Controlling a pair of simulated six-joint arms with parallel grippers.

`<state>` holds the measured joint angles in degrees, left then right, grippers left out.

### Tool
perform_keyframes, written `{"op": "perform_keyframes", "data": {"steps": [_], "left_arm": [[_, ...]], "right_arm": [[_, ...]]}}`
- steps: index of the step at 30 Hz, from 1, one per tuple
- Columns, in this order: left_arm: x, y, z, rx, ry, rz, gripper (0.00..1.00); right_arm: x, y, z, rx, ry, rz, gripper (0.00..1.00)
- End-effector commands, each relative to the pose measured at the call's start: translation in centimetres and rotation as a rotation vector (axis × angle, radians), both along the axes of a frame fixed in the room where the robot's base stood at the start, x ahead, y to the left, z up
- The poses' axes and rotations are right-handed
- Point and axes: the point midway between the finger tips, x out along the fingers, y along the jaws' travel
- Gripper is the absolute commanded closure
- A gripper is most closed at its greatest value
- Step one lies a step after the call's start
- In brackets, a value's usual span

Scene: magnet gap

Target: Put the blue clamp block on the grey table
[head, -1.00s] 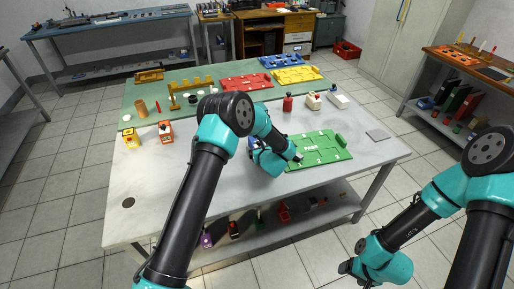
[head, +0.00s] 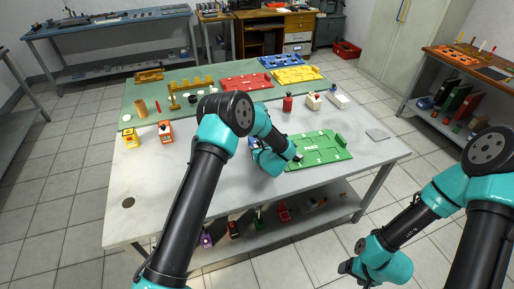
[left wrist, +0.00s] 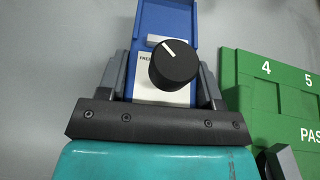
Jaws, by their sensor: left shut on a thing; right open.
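The blue clamp block (left wrist: 165,18) has a black knob with a white line and a white label. It sits between the fingers of my left gripper (left wrist: 163,82), which is shut on it, over the bare grey table. I cannot tell whether its underside touches the table. In the head view my left gripper (head: 258,148) is at the left edge of the green board, and my arm hides most of the block. The grey table (head: 150,195) fills the middle. My right gripper (head: 347,267) is open and empty, off the table's front right side.
The green board (head: 322,150) marked PASS lies just right of the block. A red block (head: 287,102) and white blocks stand behind the board.

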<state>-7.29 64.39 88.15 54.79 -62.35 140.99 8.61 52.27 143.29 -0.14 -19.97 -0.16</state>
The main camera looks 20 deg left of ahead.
Motion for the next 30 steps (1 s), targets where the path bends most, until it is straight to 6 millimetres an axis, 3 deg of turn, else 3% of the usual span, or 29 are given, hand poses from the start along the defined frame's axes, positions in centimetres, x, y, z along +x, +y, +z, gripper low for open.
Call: {"op": "perform_keyframes", "data": {"steps": [8,17,23,30], "left_arm": [[0.0,0.0,0.4,0.000,-0.001,0.000,0.75],[0.0,0.0,3.9,0.000,-0.004,0.001,0.75],[-3.9,-1.2,4.0,0.002,0.003,-0.003,0.75],[-9.8,-2.9,4.5,0.001,0.002,-0.004,0.75]], "right_arm": [[0.0,0.0,0.0,0.000,0.000,0.000,0.28],[0.0,0.0,0.0,0.000,0.000,0.000,0.28],[0.0,0.0,0.0,0.000,0.000,0.000,0.28],[0.0,0.0,0.0,0.000,0.000,0.000,0.28]]}}
